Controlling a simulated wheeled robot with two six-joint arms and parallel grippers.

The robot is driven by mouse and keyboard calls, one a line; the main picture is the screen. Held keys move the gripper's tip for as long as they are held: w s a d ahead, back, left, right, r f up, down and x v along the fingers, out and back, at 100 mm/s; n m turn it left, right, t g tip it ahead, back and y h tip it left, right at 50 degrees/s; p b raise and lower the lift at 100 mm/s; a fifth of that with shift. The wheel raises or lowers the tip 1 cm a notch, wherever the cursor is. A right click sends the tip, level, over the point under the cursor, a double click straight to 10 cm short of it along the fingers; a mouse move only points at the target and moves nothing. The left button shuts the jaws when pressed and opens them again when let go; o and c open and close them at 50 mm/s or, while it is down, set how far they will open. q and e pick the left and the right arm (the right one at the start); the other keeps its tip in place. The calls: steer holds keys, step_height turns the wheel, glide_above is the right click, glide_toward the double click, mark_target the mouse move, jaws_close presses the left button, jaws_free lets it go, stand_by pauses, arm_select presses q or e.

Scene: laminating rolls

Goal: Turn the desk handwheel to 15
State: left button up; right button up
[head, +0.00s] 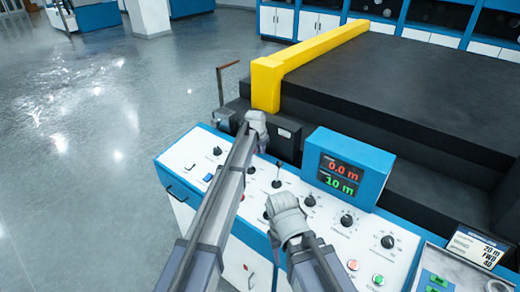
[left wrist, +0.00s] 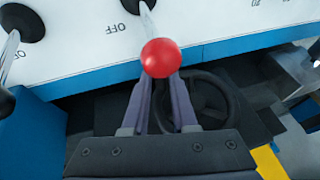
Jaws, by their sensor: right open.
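In the left wrist view, a dark round handwheel (left wrist: 226,100) with spokes lies below the blue panel edge, partly behind my right-hand finger. My left gripper (left wrist: 161,82) points past the panel edge, beside the wheel. A gap shows between its fingers, but a red lever knob (left wrist: 160,58) covers the tips, so I cannot tell whether they grip anything. In the head view, the left gripper (head: 256,122) is at the panel's back edge by a dark box, and no wheel shows. My right gripper (head: 287,214) hangs low over the white panel; its fingers are hidden.
The control desk (head: 180,160) carries knobs, levers and buttons. A blue display box (head: 350,144) reads 0.0 m in red and 10 m in green. A yellow bar (head: 310,55) edges the dark machine bed (head: 410,80). A second screen (head: 478,246) stands at right. Open floor lies left.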

mark_target(258, 152)
arm_select(q)
jaws_close()
steer(key=shift+f+t+y+b, duration=0.4)
steer(key=shift+f+y+b, duration=0.1)
steer(key=shift+b, duration=0.3)
steer(key=t+y+b, duration=0.1)
steer(key=b, duration=0.1)
steer(key=f+m+t+y+b, duration=0.1)
steer(key=b, duration=0.1)
steer(key=a+t+y+b, duration=0.1)
steer(key=b, duration=0.1)
steer(key=shift+w+f+m+y+b, duration=0.3)
steer(key=shift+f+y+b, duration=0.1)
steer(key=shift+w+a+t+y+b, duration=0.25)
steer(key=shift+t+y+b, duration=0.55)
steer(key=shift+b, duration=0.6)
steer(key=shift+a, duration=0.1)
steer(key=shift+r, duration=0.1)
